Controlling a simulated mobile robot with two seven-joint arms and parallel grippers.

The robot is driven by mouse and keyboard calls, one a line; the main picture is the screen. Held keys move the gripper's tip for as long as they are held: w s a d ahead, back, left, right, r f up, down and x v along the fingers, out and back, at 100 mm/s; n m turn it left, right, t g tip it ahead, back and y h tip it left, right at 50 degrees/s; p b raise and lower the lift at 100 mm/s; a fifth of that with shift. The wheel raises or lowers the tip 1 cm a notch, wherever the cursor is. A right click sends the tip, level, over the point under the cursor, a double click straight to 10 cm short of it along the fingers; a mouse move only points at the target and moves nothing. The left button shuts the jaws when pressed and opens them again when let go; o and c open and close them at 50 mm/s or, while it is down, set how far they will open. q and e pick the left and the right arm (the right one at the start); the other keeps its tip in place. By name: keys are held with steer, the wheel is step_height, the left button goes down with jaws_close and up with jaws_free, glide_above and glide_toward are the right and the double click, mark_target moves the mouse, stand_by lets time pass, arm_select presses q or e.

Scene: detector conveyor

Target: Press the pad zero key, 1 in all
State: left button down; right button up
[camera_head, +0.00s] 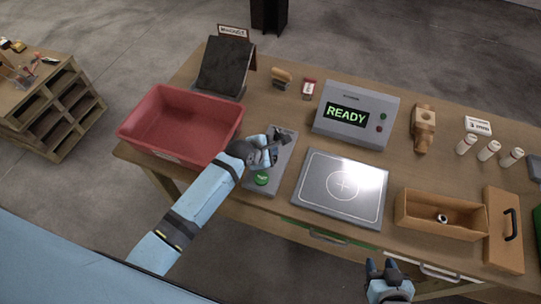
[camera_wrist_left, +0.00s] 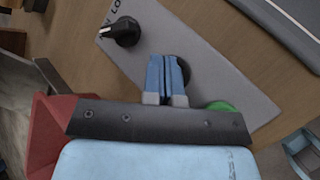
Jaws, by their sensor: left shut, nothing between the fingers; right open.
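A grey control panel (camera_head: 285,165) lies on the table between the red bin and the flat grey plate. It also shows in the left wrist view (camera_wrist_left: 235,75), with a black knob (camera_wrist_left: 122,32), a dark round key (camera_wrist_left: 185,70) partly hidden behind my fingers, and a green button (camera_wrist_left: 221,106). The green button also shows in the head view (camera_head: 262,179). I cannot read which key is marked zero. My left gripper (camera_head: 272,157) is shut and empty over the panel, its fingertips (camera_wrist_left: 168,62) beside the dark key; contact cannot be told. My right gripper (camera_head: 382,265) is open at the table's front edge.
A red bin (camera_head: 165,135) stands left of the panel. The grey plate (camera_head: 318,205) with a cross mark lies to the right, and a box with a READY display (camera_head: 346,113) stands behind it. A wooden tray (camera_head: 405,215) and several small white bottles are further right.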

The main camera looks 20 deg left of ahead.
arm_select(q)
steer(key=shift+r, duration=0.1)
steer(key=shift+r, duration=2.4)
